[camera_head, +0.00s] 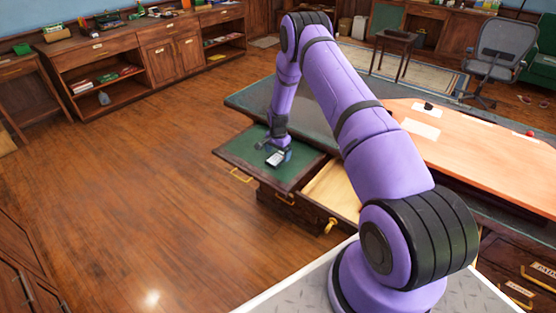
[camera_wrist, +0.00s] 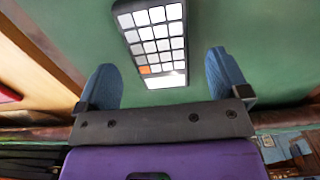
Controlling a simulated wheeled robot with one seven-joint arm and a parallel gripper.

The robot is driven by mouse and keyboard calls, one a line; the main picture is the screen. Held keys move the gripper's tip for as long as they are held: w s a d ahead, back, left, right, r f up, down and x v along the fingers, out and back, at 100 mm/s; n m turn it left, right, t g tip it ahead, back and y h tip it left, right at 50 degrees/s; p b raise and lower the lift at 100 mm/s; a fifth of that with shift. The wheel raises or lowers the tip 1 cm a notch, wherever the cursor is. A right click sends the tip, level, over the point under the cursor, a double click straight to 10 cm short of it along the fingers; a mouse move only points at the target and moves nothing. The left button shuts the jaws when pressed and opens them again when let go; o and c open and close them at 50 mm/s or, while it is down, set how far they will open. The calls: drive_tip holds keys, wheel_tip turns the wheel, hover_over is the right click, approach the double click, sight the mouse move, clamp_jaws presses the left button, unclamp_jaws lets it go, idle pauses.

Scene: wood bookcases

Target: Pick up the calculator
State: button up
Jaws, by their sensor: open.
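The calculator (camera_wrist: 152,42) is dark with light keys and one orange key. In the wrist view it lies on a green surface, just ahead of my gripper (camera_wrist: 163,82) and roughly centred between the two blue fingers. The fingers are spread apart and nothing is held between them. In the head view the calculator (camera_head: 276,158) lies on the green pull-out panel (camera_head: 240,150) of the desk. My gripper (camera_head: 278,147) is right at it there, partly hiding it. The exact height of the fingers over the panel cannot be told.
An open drawer (camera_head: 334,188) with a pale inside lies right of the panel. The desk top (camera_head: 480,150) extends to the right with papers and small items. Bookcases line the far wall. The wood floor (camera_head: 150,190) at left is clear.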

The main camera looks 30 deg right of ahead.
wheel_tip(320, 180, down, 2)
drive_tip(key=shift+f, duration=0.15)
drive_tip(key=shift+c, duration=0.4)
drive_tip(key=c, duration=0.9)
drive_tip(key=shift+c, duration=0.3)
